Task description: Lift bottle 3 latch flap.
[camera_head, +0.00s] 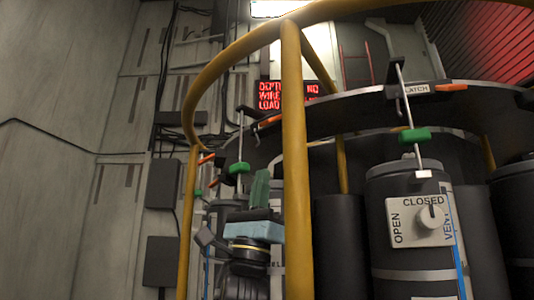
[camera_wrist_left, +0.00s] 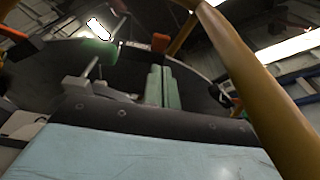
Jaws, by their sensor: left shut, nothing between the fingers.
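My left gripper (camera_head: 260,188) is shut and empty, its pale green fingers pointing up behind the yellow post. In the left wrist view, the shut fingers (camera_wrist_left: 160,85) stand below an orange flap (camera_wrist_left: 160,42), apart from it in the picture. In the head view, an orange flap (camera_head: 269,121) sits on the dark curved rack above the gripper. Another orange flap (camera_head: 452,87) is beside the LATCH label (camera_head: 417,89). A dark bottle (camera_head: 427,267) with an OPEN/CLOSED vent plate (camera_head: 402,236) stands at right. No bottle number is readable, so I cannot tell which is bottle 3. My right gripper is not visible.
A yellow rail and post (camera_head: 295,170) stand in front of the rack; the rail also crosses the left wrist view (camera_wrist_left: 245,75). Thin rods carry green blocks (camera_head: 414,135) (camera_head: 239,168). A red lit sign (camera_head: 285,95) is behind. Open wall lies left.

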